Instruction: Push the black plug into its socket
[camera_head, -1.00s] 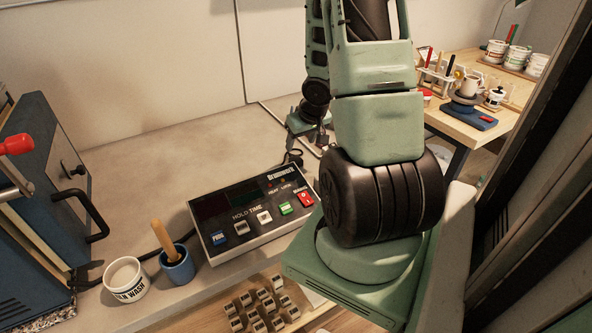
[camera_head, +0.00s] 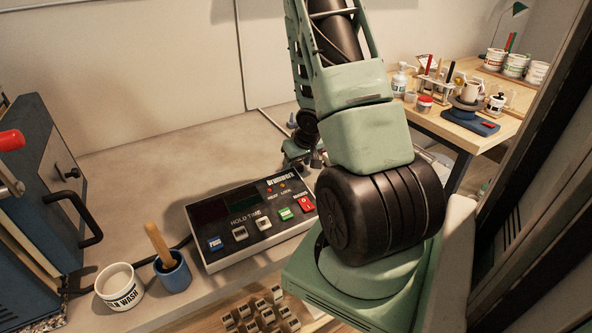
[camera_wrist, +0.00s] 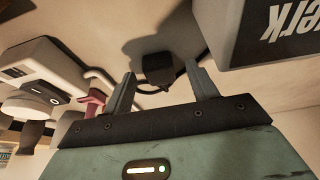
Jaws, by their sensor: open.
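The black plug (camera_wrist: 158,72) lies on the pale bench top in the wrist view, with a dark cable curving off to its right. My gripper (camera_wrist: 160,69) is open, with one finger to each side of the plug in the picture. I cannot tell whether either finger touches it. In the head view my gripper (camera_head: 302,154) is low behind the control box, partly hidden by my arm. The plug does not show clearly there. I cannot make out the socket in either view.
The control box (camera_head: 250,221) stands close to my gripper, and its corner also shows in the wrist view (camera_wrist: 262,38). A white device (camera_wrist: 40,75) is at the wrist view's left. A white tub (camera_head: 119,289) and a blue cup (camera_head: 173,273) stand at the bench front.

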